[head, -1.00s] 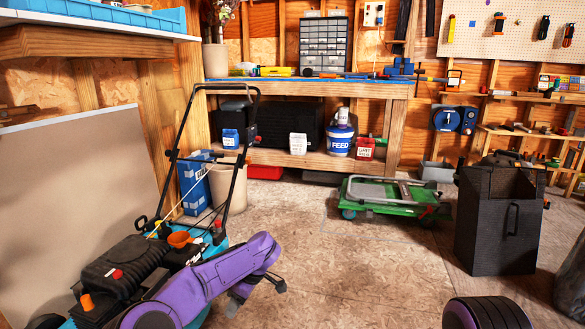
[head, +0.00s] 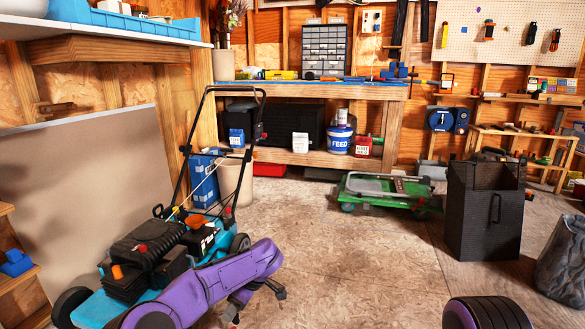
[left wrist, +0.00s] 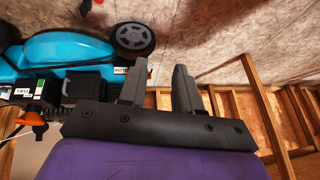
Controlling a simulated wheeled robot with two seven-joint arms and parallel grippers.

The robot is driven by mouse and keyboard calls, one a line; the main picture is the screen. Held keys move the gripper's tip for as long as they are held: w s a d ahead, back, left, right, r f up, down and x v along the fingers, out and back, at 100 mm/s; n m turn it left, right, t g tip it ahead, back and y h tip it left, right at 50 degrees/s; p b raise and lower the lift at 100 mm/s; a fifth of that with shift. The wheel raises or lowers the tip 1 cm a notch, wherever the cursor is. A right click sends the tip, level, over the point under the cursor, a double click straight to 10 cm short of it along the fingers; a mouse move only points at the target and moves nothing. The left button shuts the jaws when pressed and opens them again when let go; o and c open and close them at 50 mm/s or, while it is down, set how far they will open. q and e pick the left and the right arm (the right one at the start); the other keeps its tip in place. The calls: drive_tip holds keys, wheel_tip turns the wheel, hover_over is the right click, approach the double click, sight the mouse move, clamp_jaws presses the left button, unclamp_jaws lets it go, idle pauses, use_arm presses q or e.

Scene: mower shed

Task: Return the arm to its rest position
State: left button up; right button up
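My left arm is purple and reaches in from the lower left of the head view, in front of the mower. Its gripper (head: 256,303) points down over the floor. In the left wrist view the two grey fingers (left wrist: 160,82) stand apart with nothing between them. The blue and black mower (head: 160,250), with its black handle raised, stands just behind the arm; its wheel and blue side (left wrist: 70,50) show in the left wrist view. My right gripper is out of the frames; only a purple and black part of my right arm shows at the bottom right.
A workbench (head: 300,91) stands along the back wall. A green folded cart (head: 385,192) lies on the floor before it. A black bin (head: 486,215) and a grey sack (head: 563,262) stand at the right. The middle floor (head: 340,265) is clear.

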use_arm(q)
drive_tip(key=s+a+f+m+t+y, duration=0.4)
drive_tip(key=s+a+f+m+t, duration=0.35)
drive_tip(key=s+f, duration=0.5)
drive_tip(key=s+a+f+g+h, duration=0.1)
drive_tip(key=s+a+f+h, duration=0.1)
drive_tip(key=s, duration=0.8)
drive_tip(key=s+a+f+g+h, duration=0.1)
drive_tip(key=s+a+f+h, duration=0.15)
drive_tip(key=s, duration=0.65)
drive_tip(key=s+a+f+g+h, duration=0.1)
drive_tip(key=s+a+g+h, duration=0.1)
drive_tip(key=s, duration=0.8)
wheel_tip(320, 180, down, 7)
drive_tip(key=s+m+b, duration=0.1)
drive_tip(key=s+b, duration=0.1)
drive_tip(key=b, duration=0.5)
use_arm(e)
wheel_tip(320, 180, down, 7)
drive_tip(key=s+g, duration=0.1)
use_arm(q)
wheel_tip(320, 180, up, 39)
drive_tip(key=w+p, duration=0.1)
drive_tip(key=p, duration=3.8)
drive_tip(key=shift+w+a, duration=0.15)
drive_tip(key=shift+w, duration=0.15)
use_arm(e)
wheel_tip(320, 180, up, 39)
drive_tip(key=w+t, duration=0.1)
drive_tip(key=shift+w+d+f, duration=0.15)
